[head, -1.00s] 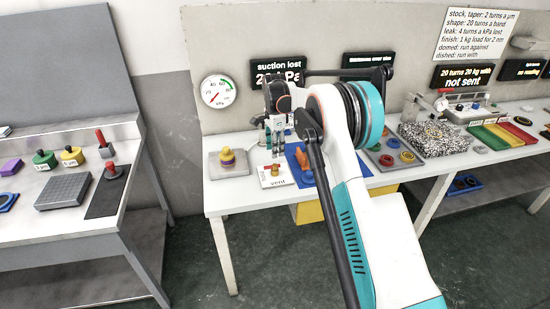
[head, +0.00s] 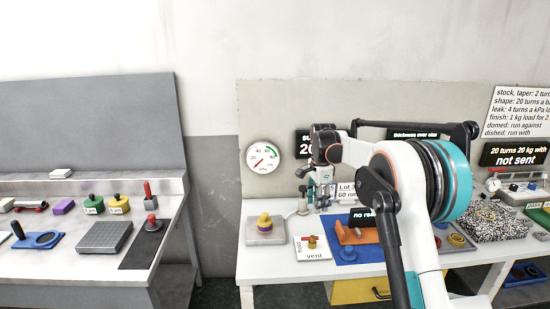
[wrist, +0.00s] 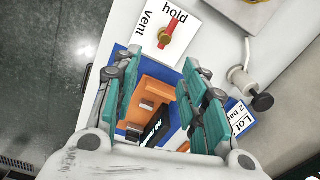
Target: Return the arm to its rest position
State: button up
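My arm, white with teal bands and black tubes, reaches over the right-hand bench in the head view, bent at a large teal-ringed joint. My gripper (head: 320,192) hangs at its far end above the bench, partly hidden by its own links. In the wrist view my gripper (wrist: 160,72) has its two teal-padded fingers spread apart with nothing held between them. An orange fixture (wrist: 157,98) on a blue base lies below and beyond the fingers. In the head view the orange fixture (head: 355,235) stands just right of my gripper.
A hold/vent plate (head: 312,248) with a red-marked knob lies in front. A brass-topped piece on a grey plate (head: 265,238) stands left of it. A pressure gauge (head: 263,157) hangs on the wall panel. A gap separates the left bench (head: 150,278) from this one.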

jog(key=s+r+n+t, duration=0.2)
jog(key=s+r+n, duration=0.2)
jog(key=s+r, duration=0.55)
jog(key=s+r+n+t, duration=0.1)
jog(key=s+r+n, duration=0.4)
jog(key=s, duration=0.8)
jog(key=s+f+n+t, duration=0.2)
jog(key=s+f+n, duration=0.1)
jog(key=s, duration=0.8)
jog(key=s+f+n+t, duration=0.1)
jog(key=s+f+n, duration=0.2)
jog(key=s, duration=0.9)
jog(key=shift+f+t, duration=0.15)
jog(key=shift+t, duration=0.25)
